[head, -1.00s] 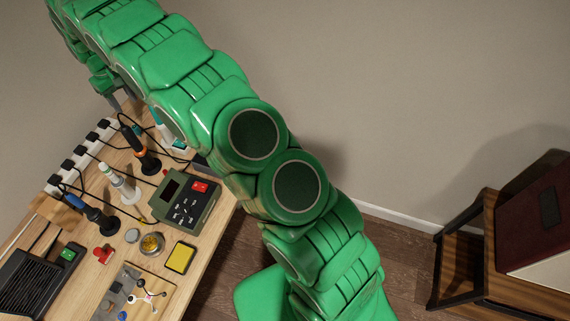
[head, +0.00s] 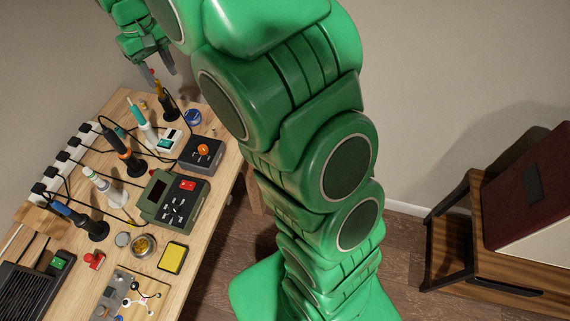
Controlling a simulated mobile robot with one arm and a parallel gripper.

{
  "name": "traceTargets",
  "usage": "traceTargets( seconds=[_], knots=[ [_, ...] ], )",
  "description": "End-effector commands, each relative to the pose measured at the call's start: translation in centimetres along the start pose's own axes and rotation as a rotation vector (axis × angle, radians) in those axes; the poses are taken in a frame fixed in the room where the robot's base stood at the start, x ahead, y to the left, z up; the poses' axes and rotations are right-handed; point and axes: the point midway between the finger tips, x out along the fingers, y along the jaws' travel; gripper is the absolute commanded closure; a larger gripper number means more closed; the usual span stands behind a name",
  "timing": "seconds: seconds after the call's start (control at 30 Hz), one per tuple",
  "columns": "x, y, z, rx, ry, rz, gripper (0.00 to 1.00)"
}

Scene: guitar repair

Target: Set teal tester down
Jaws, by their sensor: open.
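The teal-tipped pen-like tool (head: 140,116), which I take for the teal tester, stands in a stand on the workbench (head: 215,170), between the orange-banded tool and the yellow-topped one. It leans slightly left. A small white-and-teal box (head: 167,141) sits at its right. My gripper (head: 160,74) is at the top left, its two grey fingers pointing down and apart, near the bench's far end. It is apart from the teal tool, and I see nothing held.
A green-grey meter (head: 174,203) and a dark box with an orange knob (head: 202,153) stand at the right. A power strip (head: 65,160) runs along the left.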

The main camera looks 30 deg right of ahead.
Motion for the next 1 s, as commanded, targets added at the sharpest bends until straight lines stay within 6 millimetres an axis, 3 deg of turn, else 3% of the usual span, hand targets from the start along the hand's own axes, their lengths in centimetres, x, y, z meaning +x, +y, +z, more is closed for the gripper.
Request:
traceTargets(
  seconds=[0.43, 1.0],
  knots=[
    [-2.4, 2.6, 12.2, 0.106, -0.025, -0.014, 0.51],
    [-1.8, 2.7, 27.9, 0.22, -0.061, -0.04, 0.51]
  ],
)
